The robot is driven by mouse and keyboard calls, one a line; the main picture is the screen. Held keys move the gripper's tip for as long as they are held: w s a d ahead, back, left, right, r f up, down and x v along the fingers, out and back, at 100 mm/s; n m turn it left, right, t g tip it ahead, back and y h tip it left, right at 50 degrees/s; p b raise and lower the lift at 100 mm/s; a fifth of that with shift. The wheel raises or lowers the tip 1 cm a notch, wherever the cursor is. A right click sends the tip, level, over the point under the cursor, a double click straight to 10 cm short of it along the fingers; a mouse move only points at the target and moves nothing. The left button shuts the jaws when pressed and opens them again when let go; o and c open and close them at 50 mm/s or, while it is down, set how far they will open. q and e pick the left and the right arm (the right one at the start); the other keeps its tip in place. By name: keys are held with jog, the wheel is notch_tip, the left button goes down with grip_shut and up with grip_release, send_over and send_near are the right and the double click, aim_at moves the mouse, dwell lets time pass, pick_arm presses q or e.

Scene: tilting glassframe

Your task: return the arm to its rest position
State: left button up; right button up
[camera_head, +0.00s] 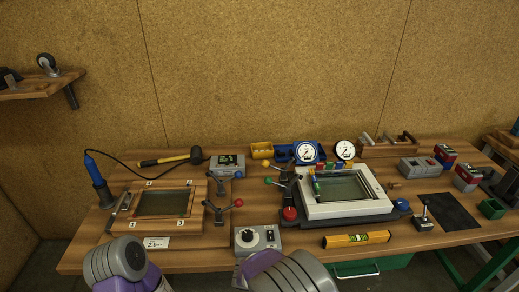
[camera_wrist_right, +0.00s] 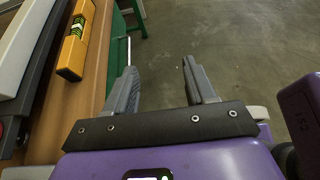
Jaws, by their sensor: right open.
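My right gripper (camera_wrist_right: 163,82) is open and empty in the right wrist view. Its two dark fingers stand apart over bare floor, just beyond the table's front edge. In the head view only grey and purple parts of my arms show at the bottom edge; the gripper fingers do not show there. My left gripper is out of view. The wooden workbench (camera_head: 205,262) lies in front of me. On it are a wooden frame (camera_head: 118,228) at left and a white glass frame (camera_head: 319,208) on a dark base at right.
A yellow level (camera_head: 357,239) lies near the front edge and also shows in the right wrist view (camera_wrist_right: 75,40). A grey dial box (camera_head: 257,237), clamps with red knobs (camera_head: 289,214) and a soldering iron (camera_head: 96,172) stand on the bench. The floor (camera_wrist_right: 240,40) is clear.

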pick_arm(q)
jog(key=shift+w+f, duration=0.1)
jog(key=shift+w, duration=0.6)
pick_arm(e)
jog(key=s+a+f+m+y, duration=0.2)
jog(key=s+f+m+y, duration=0.1)
jog(key=f+m+y, duration=0.2)
jog(key=s+a+f+m+y, duration=0.1)
jog(key=s+f+m+y, duration=0.2)
jog(key=f+m+y, duration=0.3)
jog(key=s+a+f+m+y, duration=0.2)
jog(key=f+m+y, duration=0.4)
jog(key=f+m, duration=0.4)
jog(key=shift+s+a+f, duration=0.35)
jog(key=shift+s+f, duration=0.25)
jog(key=shift+f, duration=1.35)
